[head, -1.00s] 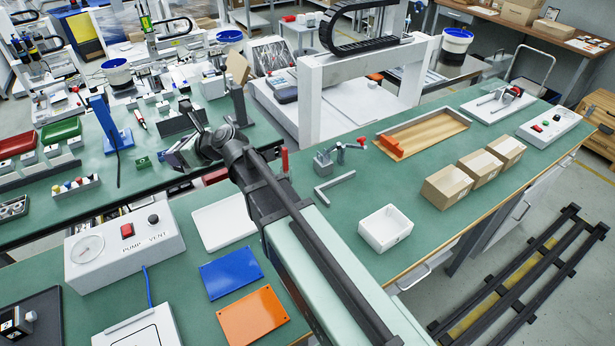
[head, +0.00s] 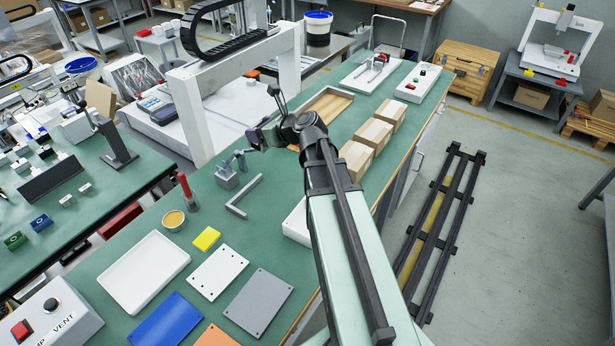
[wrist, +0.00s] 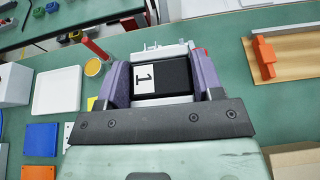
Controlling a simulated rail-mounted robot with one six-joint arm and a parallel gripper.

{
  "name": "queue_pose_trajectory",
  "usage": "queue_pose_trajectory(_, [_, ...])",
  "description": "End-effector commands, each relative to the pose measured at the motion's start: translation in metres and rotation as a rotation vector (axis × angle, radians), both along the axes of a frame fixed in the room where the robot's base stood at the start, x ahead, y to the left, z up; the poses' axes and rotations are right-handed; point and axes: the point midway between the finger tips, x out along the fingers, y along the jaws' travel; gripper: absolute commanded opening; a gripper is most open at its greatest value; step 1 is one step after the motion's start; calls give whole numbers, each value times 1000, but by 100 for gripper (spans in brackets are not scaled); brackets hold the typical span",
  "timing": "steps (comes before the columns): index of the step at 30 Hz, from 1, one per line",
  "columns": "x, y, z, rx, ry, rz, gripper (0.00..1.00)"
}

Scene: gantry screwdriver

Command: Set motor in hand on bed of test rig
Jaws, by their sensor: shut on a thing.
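My gripper (wrist: 163,76) has purple fingers on both sides of a black motor (wrist: 176,74) with a white label reading "1", and it is shut on the motor. In the head view my gripper (head: 268,128) is above the green bench, between a grey toggle clamp (head: 228,176) and a wooden-floored tray. The motor cannot be made out clearly there. A white plate carrying a red and grey device (head: 378,65) lies at the bench's far end; I cannot tell whether it is the test rig. No bed is clearly identifiable.
The wooden-floored tray (head: 326,104) holds an orange part (wrist: 264,57). Several cardboard boxes (head: 373,134) stand along the right edge. A grey angle piece (head: 243,198), red-handled tool (head: 186,190) and yellow cup (head: 174,219) are nearby. A white gantry (head: 228,75) stands behind.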

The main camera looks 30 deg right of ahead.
Motion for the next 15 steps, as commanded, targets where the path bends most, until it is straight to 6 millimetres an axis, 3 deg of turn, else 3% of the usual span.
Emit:
queue_pose_trajectory(5, [-1,3,-3,-9,-3,17,12])
queue_pose_trajectory(8, [-1,3,-19,-9,-3,17,12])
queue_pose_trajectory(15, [-1,3,-94,-9,-3,17,12])
